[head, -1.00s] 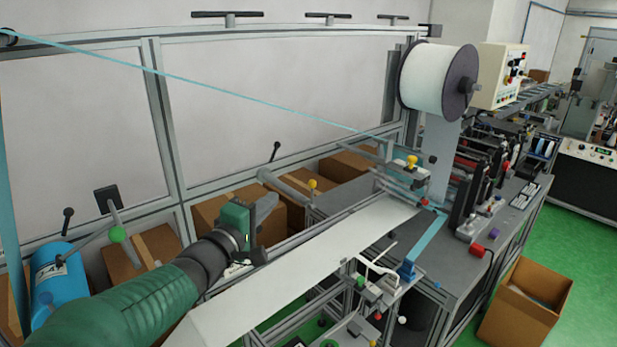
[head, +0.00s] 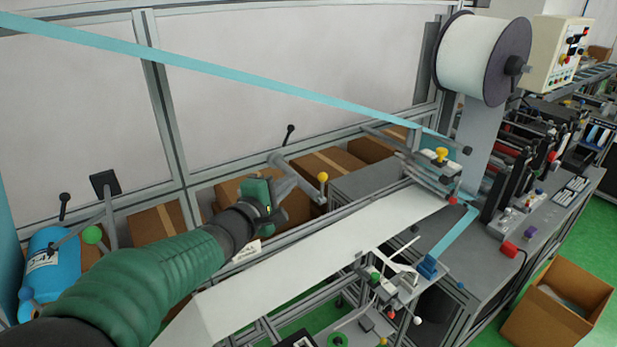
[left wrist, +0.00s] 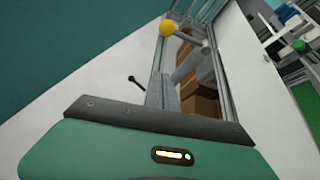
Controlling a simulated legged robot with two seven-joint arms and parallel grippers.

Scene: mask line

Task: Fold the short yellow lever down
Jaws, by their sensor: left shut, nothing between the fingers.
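A yellow ball knob (head: 323,177) stands upright on a short stem beside the far edge of the white web, in the head view. It also shows in the left wrist view (left wrist: 166,28), beyond my fingertips and apart from them. A second yellow knob (head: 441,155) tops the guide assembly farther right; it looks squatter. My left gripper (head: 287,185) is shut and empty, a little left of the nearer yellow knob. Its grey fingers show in the left wrist view (left wrist: 160,92). The foot of the lever is partly hard to make out. My right gripper is not in view.
A grey tube (head: 297,178) with a bent end lies just behind my gripper. The white web (head: 320,245) runs below it on the frame rails. Cardboard boxes (head: 350,150) stand behind. A blue strip (head: 250,80) crosses above.

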